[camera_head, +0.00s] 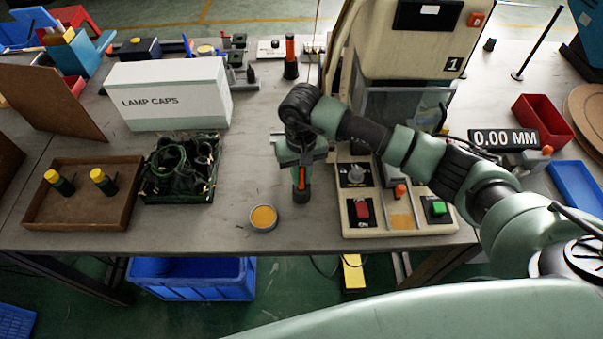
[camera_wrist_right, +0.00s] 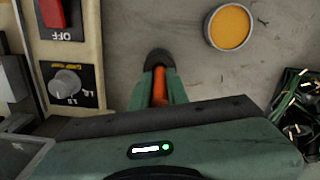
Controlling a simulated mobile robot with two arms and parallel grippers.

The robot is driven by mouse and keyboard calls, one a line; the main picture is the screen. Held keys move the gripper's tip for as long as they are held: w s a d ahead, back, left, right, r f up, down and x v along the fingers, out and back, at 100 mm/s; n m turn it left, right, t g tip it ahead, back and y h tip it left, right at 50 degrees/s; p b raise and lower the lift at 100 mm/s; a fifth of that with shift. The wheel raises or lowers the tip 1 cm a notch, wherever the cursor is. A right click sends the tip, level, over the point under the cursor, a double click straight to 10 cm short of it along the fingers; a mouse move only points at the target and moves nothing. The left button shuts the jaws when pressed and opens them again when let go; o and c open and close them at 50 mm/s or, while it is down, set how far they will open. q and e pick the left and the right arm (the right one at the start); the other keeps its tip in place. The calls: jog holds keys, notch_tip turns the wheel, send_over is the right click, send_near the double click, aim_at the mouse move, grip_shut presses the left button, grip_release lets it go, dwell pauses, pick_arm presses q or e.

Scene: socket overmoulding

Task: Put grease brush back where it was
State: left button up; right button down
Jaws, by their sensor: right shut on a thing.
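The grease brush (camera_head: 302,178), with an orange handle and a dark lower end, is between the fingers of my right gripper (camera_head: 300,188). It hangs roughly upright, just left of the control panel and near the open tin of orange-yellow grease (camera_head: 263,218). In the right wrist view the orange handle (camera_wrist_right: 160,88) shows between the green fingers, with a dark round end beyond the fingertips. The grease tin (camera_wrist_right: 230,27) stands apart from the brush there. I cannot tell whether the brush touches the table. My left gripper is out of view.
The control panel (camera_head: 356,228) with red and green buttons stands right of the brush. A wire tray (camera_head: 181,196) and a wooden tray (camera_head: 81,222) with two yellow-topped pieces lie left. A lamp caps box (camera_head: 168,94) and an orange-black tool (camera_head: 291,58) stand behind. Bare table surrounds the tin.

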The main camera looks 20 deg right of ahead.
jog(key=shift+f, duration=0.15)
jog(key=c, duration=1.4)
grip_release()
jog(key=shift+r, duration=0.35)
notch_tip(320, 180, up, 11)
jog(key=b, duration=0.3)
jog(key=shift+f, duration=0.2)
jog(key=shift+r, duration=0.55)
